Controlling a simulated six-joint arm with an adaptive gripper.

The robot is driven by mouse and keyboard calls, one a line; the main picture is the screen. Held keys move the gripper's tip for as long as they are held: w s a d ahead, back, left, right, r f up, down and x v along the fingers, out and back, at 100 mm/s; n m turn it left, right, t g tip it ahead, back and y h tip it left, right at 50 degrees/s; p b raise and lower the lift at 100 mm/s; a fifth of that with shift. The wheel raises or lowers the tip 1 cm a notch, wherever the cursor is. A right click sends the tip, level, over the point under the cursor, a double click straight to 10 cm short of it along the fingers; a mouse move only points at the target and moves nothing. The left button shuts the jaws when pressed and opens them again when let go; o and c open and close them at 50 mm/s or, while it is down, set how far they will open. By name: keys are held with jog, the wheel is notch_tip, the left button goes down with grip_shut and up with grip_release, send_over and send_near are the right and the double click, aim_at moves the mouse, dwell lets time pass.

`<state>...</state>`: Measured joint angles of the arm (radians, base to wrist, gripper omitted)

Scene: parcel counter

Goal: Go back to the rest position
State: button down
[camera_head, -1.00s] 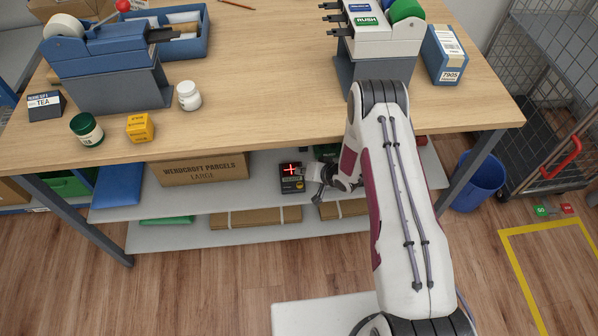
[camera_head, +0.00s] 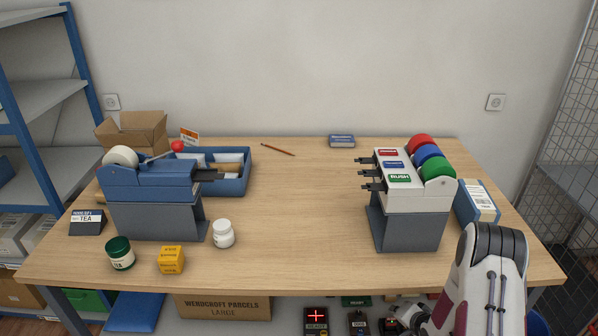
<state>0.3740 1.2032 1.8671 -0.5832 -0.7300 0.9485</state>
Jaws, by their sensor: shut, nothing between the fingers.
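My arm (camera_head: 485,285) rises at the lower right, in front of the table's front edge. My gripper (camera_head: 402,316) shows only in part at the bottom edge of the view, below the tabletop and close to the dark boxes on the shelf. It is small and partly cut off, and it looks shut and empty.
The wooden tabletop (camera_head: 300,235) is clear in the middle. A blue tape dispenser (camera_head: 150,185) stands left, and a white dispenser with coloured rolls (camera_head: 405,190) stands right, near my arm. A green-lidded jar (camera_head: 119,253), yellow box (camera_head: 171,260) and white bottle (camera_head: 223,234) stand front left.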

jog(key=s+d+r+m+h, duration=0.25)
jog(key=s+d+r, duration=0.2)
jog(key=d, duration=0.45)
jog(key=s+d+r+m+h, duration=0.25)
jog(key=s+d+r, duration=0.2)
jog(key=d, duration=0.45)
jog(key=s+d+r+g, duration=0.2)
jog(key=s+d+r, duration=0.15)
jog(key=r, duration=0.65)
jog(key=s+a+r+n+y, duration=0.1)
jog(key=s+a+r+n, duration=0.2)
jog(key=a+r, duration=0.75)
jog(key=s+a+r+n, duration=0.2)
jog(key=a+r+n, duration=0.1)
jog(key=a+r, duration=0.7)
jog(key=s+a+r+n+y, duration=0.1)
jog(key=s+a+r+n, duration=0.2)
jog(key=s+a, duration=0.4)
jog(key=s+a+r+n+g+y, duration=0.1)
jog(key=s+a+r+n, duration=0.3)
jog(key=s, duration=0.9)
jog(key=a, duration=0.3)
jog(key=shift+r, duration=0.3)
